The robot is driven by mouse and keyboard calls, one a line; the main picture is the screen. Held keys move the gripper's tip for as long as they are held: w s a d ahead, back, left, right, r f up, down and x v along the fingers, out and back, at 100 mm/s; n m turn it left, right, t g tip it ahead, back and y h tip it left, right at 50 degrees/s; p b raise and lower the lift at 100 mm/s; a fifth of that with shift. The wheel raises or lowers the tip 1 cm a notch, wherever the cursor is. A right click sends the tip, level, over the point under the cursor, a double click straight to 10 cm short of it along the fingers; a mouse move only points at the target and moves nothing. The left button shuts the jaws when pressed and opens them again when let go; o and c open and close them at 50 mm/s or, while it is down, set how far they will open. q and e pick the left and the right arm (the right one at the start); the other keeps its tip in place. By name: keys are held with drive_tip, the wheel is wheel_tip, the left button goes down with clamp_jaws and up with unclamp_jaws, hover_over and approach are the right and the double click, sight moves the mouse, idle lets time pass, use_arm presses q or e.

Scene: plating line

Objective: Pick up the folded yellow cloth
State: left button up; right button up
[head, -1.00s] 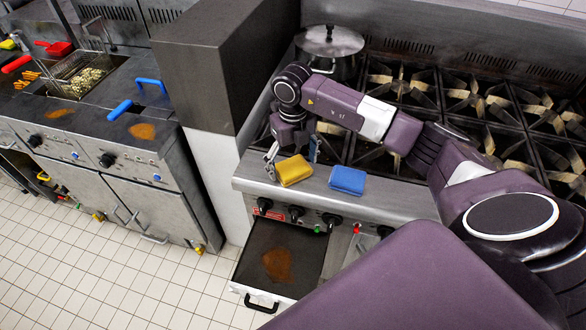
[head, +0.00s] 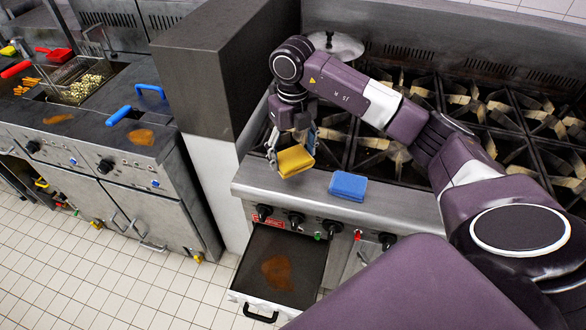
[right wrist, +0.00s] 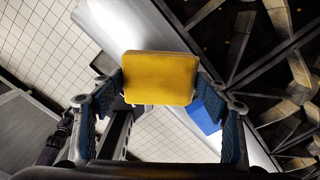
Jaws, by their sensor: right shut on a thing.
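The folded yellow cloth (head: 295,160) is held above the steel front ledge of the stove. My right gripper (head: 291,148) is shut on it, with a finger at each side. In the right wrist view the yellow cloth (right wrist: 159,78) sits between the two fingertips of my right gripper (right wrist: 160,88), with the ledge and floor visible beyond it. My left gripper is not in view.
A folded blue cloth (head: 348,186) lies on the steel ledge (head: 300,195), right of the yellow one. Burner grates (head: 420,90) and a lidded pot (head: 336,45) are behind. An open drawer (head: 275,270) juts out below. A fryer (head: 120,130) stands left.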

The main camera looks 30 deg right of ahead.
wheel_tip(320, 180, up, 6)
drive_tip(key=shift+w+f+b, duration=0.1)
drive_tip(key=shift+w+b, duration=0.05)
drive_tip(key=shift+b, duration=0.5)
wheel_tip(320, 180, up, 8)
drive_tip(key=p, duration=0.1)
drive_tip(key=s+a+f+m, duration=0.5)
drive_tip(key=s+a+m, duration=0.25)
drive_tip(key=m, duration=1.05)
drive_tip(key=s+a+f+m, duration=0.4)
drive_tip(key=s+a+m, duration=0.3)
drive_tip(key=m, duration=1)
wheel_tip(320, 180, up, 8)
drive_tip(key=r+m, duration=0.1)
drive_tip(key=m, duration=0.9)
hover_over(292, 155)
drive_tip(key=f, duration=0.3)
drive_tip(key=f+b, duration=0.1)
drive_tip(key=f, duration=0.1)
drive_tip(key=shift+s+f, duration=0.2)
drive_tip(key=shift+s, duration=0.1)
wheel_tip(292, 155, down, 10)
drive_tip(key=p, duration=0.2)
drive_tip(key=shift+w+r+p, duration=0.1)
drive_tip(key=shift+p, duration=0.2)
wheel_tip(292, 155, down, 4)
drive_tip(key=shift+f+p, duration=0.1)
drive_tip(key=shift+p, duration=0.5)
drive_tip(key=shift+f, duration=0.15)
